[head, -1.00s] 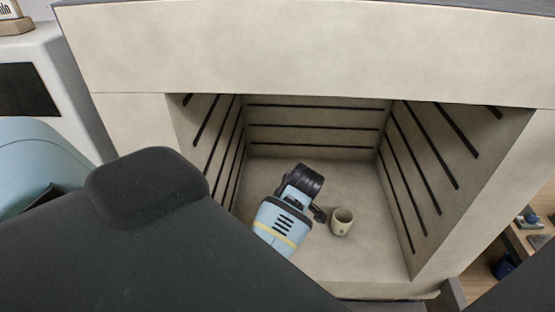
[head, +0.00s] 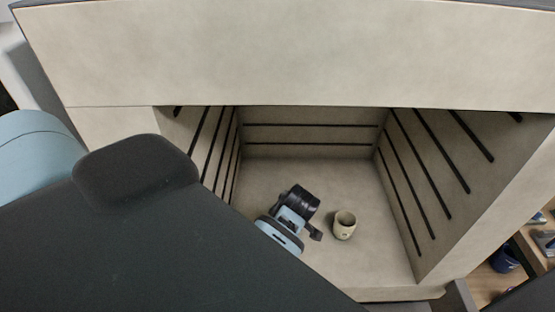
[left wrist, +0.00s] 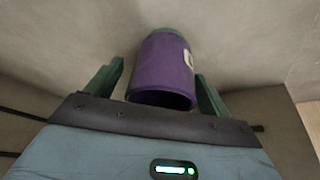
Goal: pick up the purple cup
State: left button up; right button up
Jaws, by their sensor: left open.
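The purple cup (left wrist: 163,72) is in the left wrist view, between the two green fingers of my left gripper (left wrist: 160,68). It has a dark green end, a dark opening towards me and a pale label on its side. The fingers are spread, one on each side of it, with a visible gap at least on the left. In the head view the end of my left arm (head: 292,217) is inside the kiln, low over its floor. I see no purple cup in that view; the arm may hide it. My right gripper is not in view.
A cream cup (head: 344,225) stands upright on the kiln floor (head: 365,195), just right of my left arm's end. The kiln side walls (head: 430,170) carry dark rods, and its thick front lintel (head: 290,60) hangs above. Wooden shelves with a blue bucket (head: 505,259) stand at right.

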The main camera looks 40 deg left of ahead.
pick_arm(q)
jog(key=shift+d, duration=0.15)
jog(key=shift+c, duration=0.7)
jog(key=c, duration=1)
jog(key=shift+r, duration=0.15)
